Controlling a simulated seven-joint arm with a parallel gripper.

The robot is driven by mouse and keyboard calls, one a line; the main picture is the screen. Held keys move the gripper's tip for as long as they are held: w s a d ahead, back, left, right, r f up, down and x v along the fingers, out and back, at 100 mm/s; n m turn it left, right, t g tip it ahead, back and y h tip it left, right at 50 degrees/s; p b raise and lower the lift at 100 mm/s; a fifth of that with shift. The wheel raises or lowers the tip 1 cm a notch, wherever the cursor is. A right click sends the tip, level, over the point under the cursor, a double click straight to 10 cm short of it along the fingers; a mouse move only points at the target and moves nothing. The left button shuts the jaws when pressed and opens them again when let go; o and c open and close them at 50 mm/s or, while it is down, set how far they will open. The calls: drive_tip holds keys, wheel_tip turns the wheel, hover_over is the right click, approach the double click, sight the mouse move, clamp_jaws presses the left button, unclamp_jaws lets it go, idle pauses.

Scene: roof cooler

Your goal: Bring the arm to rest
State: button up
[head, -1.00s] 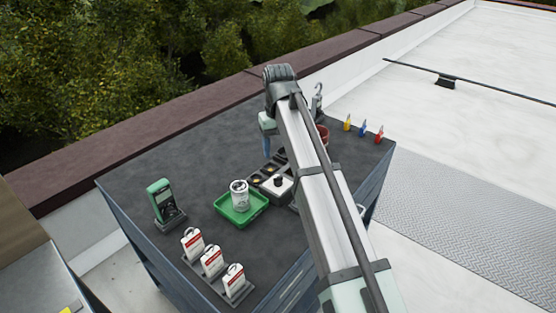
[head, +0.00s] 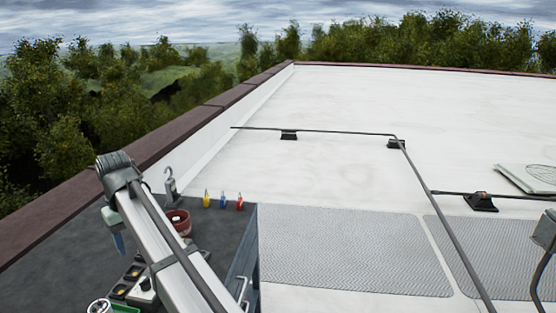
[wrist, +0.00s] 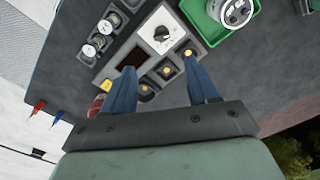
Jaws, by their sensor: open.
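My arm reaches from the bottom of the head view over the dark workbench (head: 62,238). My gripper (wrist: 163,80) shows in the wrist view with its two blue fingers apart and nothing between them. It is above a grey panel (wrist: 197,38) with a black knob on a white plate (wrist: 161,34) and several small round fittings. In the head view, the arm hides part of the bench and most of the panel; only one blue finger shows, left of the arm.
Metal mats (head: 350,250) and pipes cross the open roof.

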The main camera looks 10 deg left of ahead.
drive_tip(key=w+d+f+m+y, duration=0.1)
drive_tip(key=w+d+f+m, duration=0.2)
drive_tip(key=w+d+f, duration=0.55)
drive_tip(key=w+d+f+m+y, duration=0.2)
drive_tip(key=w+d+f+m, duration=0.3)
drive_tip(key=d, duration=0.7)
drive_tip(key=d+f+m, duration=0.2)
drive_tip(key=d+f, duration=1.2)
drive_tip(key=f, duration=0.3)
drive_tip(key=s+d+f+g+h, duration=0.1)
drive_tip(key=s+d+f+g, duration=0.1)
drive_tip(key=s+d+f, duration=0.8)
drive_tip(key=s+d+f+g+h, duration=0.1)
drive_tip(key=s+d+f+h, duration=0.1)
drive_tip(key=s+d+f, duration=0.75)
drive_tip(key=s+d+f+g, duration=0.1)
drive_tip(key=s+d+f, duration=0.1)
drive_tip(key=s+f, duration=0.2)
drive_tip(key=s+d+f+g, duration=0.1)
drive_tip(key=s+d+f, duration=0.2)
drive_tip(key=s, duration=0.6)
drive_tip(key=s+d+f+m+g, duration=0.1)
drive_tip(key=s+d+f, duration=0.2)
drive_tip(key=s+f, duration=0.3)
drive_tip(key=shift+s+d+f+g, duration=0.15)
drive_tip(key=shift+s+d+g, duration=0.2)
drive_tip(key=shift+s, duration=0.3)
drive_tip(key=shift+a, duration=0.1)
